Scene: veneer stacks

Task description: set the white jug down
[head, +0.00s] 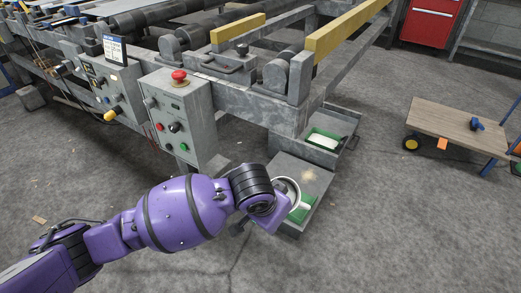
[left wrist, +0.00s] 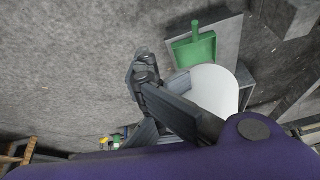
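The white jug (left wrist: 215,88) shows in the left wrist view as a smooth white rounded body, right beside my left gripper (left wrist: 148,82). The gripper's dark fingers and grey linkage cover the jug's lower left part. I cannot tell whether the fingers close on it or what lies under it. In the head view my purple left arm reaches to the low grey shelf, and its wrist hides most of the fingers. A small white patch (head: 305,205) shows just past the wrist; I cannot tell if it is the jug. My right gripper is in neither view.
A green dustpan (left wrist: 192,48) lies on a grey plate near the jug. A green tray with something white (head: 322,141) sits on the machine's lower ledge. A control box (head: 180,115) with a red button stands left of it. A wooden cart (head: 460,128) stands at right.

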